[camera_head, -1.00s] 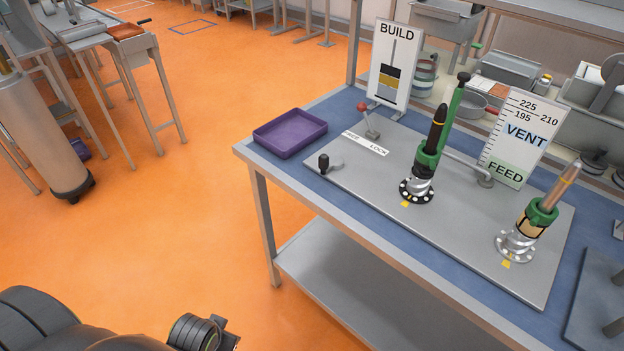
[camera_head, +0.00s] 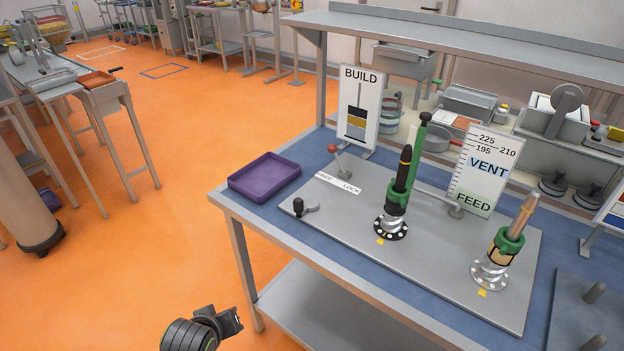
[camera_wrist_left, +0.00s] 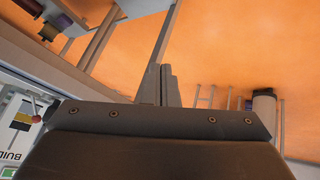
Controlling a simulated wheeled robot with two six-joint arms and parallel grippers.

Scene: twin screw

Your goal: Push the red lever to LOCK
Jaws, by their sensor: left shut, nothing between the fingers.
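The red knob also shows at the left edge of the left wrist view (camera_wrist_left: 36,118). My left gripper (camera_wrist_left: 161,85) is shut and empty, and points away over the floor. In the head view, part of my left arm shows at the bottom, well apart from the lever. My right gripper is out of view.
A purple tray (camera_head: 264,177) sits left of the plate. The BUILD sign (camera_head: 359,105) stands behind the lever. Two green-collared screw units (camera_head: 399,190) are to the right. Orange floor is open at left.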

